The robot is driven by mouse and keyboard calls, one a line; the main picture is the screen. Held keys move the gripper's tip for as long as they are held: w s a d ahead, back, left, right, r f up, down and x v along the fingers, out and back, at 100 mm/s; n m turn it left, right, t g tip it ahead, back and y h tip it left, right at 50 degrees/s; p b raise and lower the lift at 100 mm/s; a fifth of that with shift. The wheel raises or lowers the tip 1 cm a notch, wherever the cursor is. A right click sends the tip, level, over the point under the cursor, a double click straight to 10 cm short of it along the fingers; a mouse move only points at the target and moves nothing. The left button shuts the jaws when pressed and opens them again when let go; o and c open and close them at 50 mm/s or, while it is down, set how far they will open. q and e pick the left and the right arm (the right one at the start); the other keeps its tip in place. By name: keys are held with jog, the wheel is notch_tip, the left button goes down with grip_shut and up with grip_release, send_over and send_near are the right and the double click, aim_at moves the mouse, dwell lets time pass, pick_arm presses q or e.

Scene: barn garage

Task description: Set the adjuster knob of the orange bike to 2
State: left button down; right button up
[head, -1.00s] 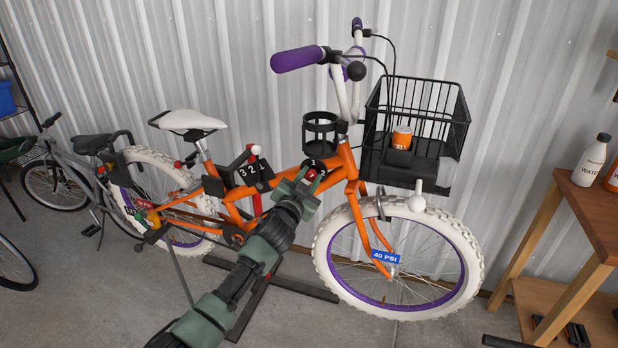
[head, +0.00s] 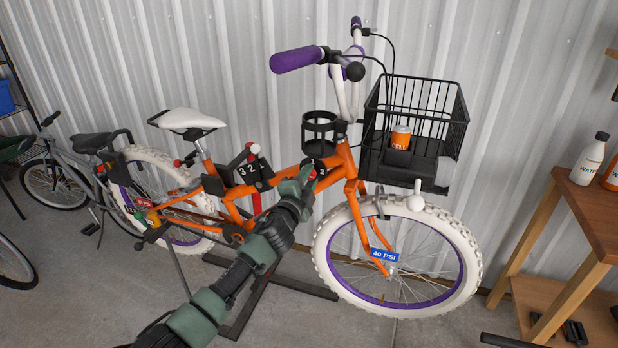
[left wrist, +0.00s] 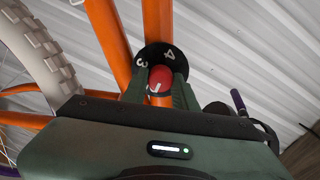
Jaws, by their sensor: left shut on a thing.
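In the head view a 2 shows; the rest is hidden by my gripper. My left gripper (head: 310,174) is shut on the red knob, one finger on each side. My right gripper is not in view.
A lever with a 3-2-1 plate (head: 249,172) sits near the seat post. A wire basket (head: 416,115) hangs at the front, holding an orange can (head: 400,138). A wooden table (head: 590,210) stands right. A grey bike (head: 75,170) is at left.

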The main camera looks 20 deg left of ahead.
pick_arm(q)
jog(key=shift+f+m, duration=0.1)
jog(key=shift+m, duration=0.2)
jog(key=c, duration=1.1)
grip_release()
jog(key=s, duration=0.7)
jog(key=shift+s+a, duration=0.15)
jog(key=shift+s, duration=0.25)
